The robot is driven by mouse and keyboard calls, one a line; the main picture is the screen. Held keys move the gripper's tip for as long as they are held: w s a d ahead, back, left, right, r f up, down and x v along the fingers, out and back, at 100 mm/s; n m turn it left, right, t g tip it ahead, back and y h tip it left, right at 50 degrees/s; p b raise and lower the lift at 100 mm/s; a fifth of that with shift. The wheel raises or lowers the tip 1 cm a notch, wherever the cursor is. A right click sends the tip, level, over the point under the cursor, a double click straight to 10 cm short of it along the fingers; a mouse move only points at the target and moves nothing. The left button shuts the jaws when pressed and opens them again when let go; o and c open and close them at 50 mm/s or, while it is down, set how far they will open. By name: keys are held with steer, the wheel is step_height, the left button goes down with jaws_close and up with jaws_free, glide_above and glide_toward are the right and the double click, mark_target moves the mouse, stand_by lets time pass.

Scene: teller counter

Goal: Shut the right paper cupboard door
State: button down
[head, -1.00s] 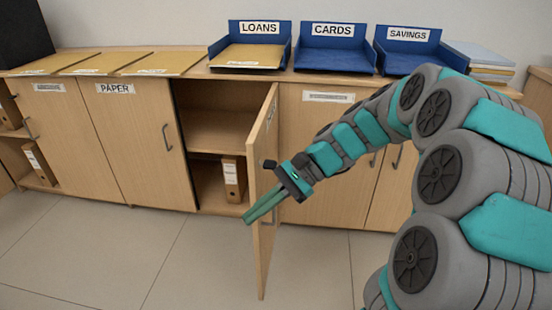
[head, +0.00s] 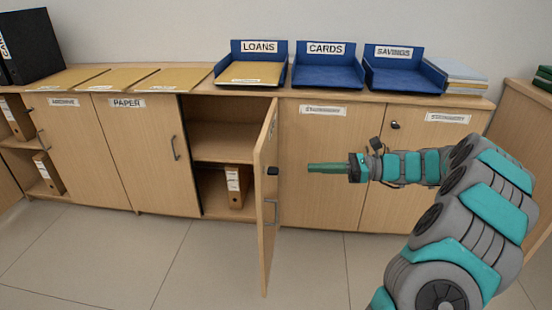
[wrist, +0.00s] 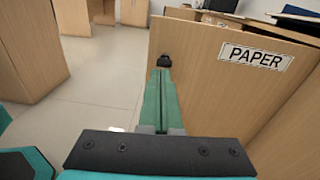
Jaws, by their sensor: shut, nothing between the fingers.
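The right paper cupboard door (head: 265,205) stands wide open, swung out toward me, with its edge nearly facing the head camera. My gripper (head: 310,168) is shut and empty, pointing left at the door's outer face. A gap shows between them in the head view.
The open compartment holds a shelf and a brown binder (head: 237,186). The left paper door (head: 145,150) is shut. Blue trays, including the LOANS tray (head: 222,74), and folders stand on the cupboard top. The floor (head: 180,255) in front is clear.

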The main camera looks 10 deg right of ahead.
mark_target(264, 160)
steer(key=shift+m+t, duration=0.6)
steer(key=x, duration=0.4)
steer(key=w+x, duration=0.1)
steer(key=x, duration=0.2)
steer(key=p+x, duration=0.1)
steer(key=x, duration=0.3)
steer(key=shift+w+r, duration=0.1)
steer(key=shift+w, duration=0.3)
steer(key=shift+a, duration=0.1)
